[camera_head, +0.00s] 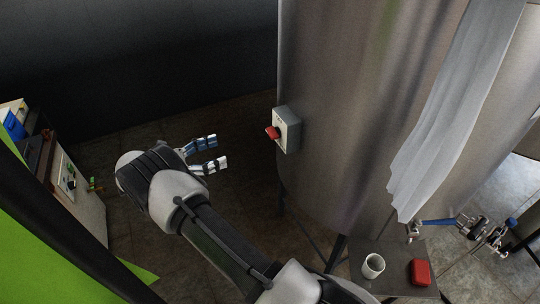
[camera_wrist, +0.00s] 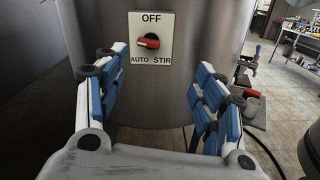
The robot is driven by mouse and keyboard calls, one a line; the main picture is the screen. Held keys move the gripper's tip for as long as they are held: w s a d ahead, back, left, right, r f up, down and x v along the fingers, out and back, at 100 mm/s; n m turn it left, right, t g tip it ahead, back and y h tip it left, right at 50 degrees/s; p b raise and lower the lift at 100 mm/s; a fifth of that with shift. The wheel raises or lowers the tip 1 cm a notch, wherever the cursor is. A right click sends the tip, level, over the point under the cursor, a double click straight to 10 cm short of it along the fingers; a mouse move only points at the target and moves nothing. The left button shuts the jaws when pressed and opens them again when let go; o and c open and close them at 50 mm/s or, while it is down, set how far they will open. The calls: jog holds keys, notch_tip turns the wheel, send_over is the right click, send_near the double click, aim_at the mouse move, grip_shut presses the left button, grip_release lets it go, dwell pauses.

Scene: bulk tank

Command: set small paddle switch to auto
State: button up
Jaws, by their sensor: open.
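A switch with a red paddle handle (camera_head: 272,132) sits on a grey box (camera_head: 288,128) on the side of the steel tank. In the wrist view its pale plate (camera_wrist: 151,20) reads OFF at the top, AUTO at lower left and STIR at lower right. The red paddle (camera_wrist: 149,41) lies roughly level across the plate's middle; I cannot tell which mark it is set to. My gripper (camera_head: 220,152) is open and empty, left of the box and apart from it. In the wrist view the plate shows beyond and between my blue-padded fingers (camera_wrist: 162,62).
The steel tank (camera_head: 350,90) fills the middle, with a pale cloth (camera_head: 450,110) hanging down it. A small table bears a white cup (camera_head: 373,265) and a red item (camera_head: 419,271). A cabinet panel (camera_head: 70,182) with a dark knob stands at left. The floor between is open.

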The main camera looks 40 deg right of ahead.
aim_at(273, 133)
jog(key=x, duration=0.6)
jog(key=b+x, duration=0.1)
jog(key=x, duration=0.4)
jog(key=b+x, duration=0.1)
jog(key=x, duration=0.5)
jog(key=shift+w+d+f, duration=0.15)
jog(key=shift+d+f, duration=0.15)
jog(key=shift+d, duration=0.1)
jog(key=shift+o, duration=0.2)
